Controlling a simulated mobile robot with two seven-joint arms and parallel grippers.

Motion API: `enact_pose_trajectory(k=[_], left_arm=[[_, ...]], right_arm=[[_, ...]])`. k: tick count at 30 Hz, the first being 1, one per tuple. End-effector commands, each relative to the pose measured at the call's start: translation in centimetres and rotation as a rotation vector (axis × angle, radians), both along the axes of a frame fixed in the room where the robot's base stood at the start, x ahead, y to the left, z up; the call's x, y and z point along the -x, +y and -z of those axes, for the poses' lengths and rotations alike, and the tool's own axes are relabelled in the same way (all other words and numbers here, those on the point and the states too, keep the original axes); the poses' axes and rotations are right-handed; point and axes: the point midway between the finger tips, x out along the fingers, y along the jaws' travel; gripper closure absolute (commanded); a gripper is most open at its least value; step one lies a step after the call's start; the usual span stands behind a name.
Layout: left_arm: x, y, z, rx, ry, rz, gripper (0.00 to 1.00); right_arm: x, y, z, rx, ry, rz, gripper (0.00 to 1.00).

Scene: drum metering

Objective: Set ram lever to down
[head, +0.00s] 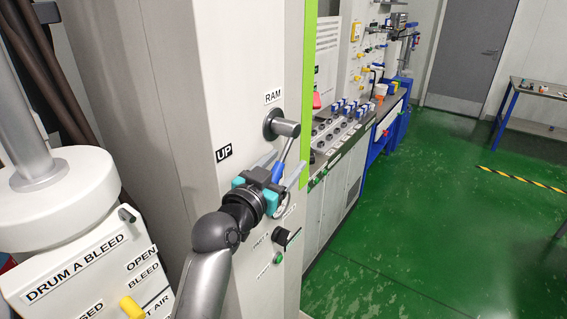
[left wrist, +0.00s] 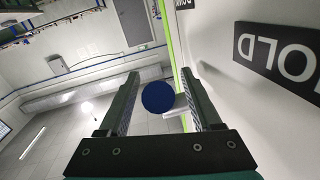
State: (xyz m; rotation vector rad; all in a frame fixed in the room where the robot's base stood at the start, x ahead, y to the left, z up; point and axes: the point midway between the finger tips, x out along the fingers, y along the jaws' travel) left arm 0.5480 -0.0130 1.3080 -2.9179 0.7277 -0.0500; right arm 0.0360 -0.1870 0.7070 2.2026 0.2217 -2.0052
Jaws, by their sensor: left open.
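The ram lever (head: 277,172) has a blue grip on a metal rod, which hangs downward from a round grey hub (head: 280,125) under the RAM label (head: 272,97). An UP label (head: 224,152) is to its left on the panel. My left gripper (head: 281,165) is open with its fingers on either side of the blue grip. In the left wrist view the round blue end of the grip (left wrist: 158,98) shows between the two fingers (left wrist: 160,80), with gaps visible. An upside-down HOLD label (left wrist: 285,52), partly cut off, is at the right. My right gripper is not in view.
A white drum unit with a DRUM A BLEED label (head: 75,268) and a yellow knob (head: 131,307) is at the lower left. A bench with blue-topped items (head: 345,106) stands behind. The green floor (head: 440,200) is clear.

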Motion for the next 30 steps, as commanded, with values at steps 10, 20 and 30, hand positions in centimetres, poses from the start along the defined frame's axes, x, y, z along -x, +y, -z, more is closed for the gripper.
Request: enact_pose_trajectory(k=[10,20,30], left_arm=[[0.02,0.01,0.0,0.0,0.0,0.0,0.55],[0.03,0.02,0.02,0.0,0.0,0.0,0.92],[0.02,0.02,0.04,0.0,0.001,0.0,1.0]], right_arm=[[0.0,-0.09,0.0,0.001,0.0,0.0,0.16],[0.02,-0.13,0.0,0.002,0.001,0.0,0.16],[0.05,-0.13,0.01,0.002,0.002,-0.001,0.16]])
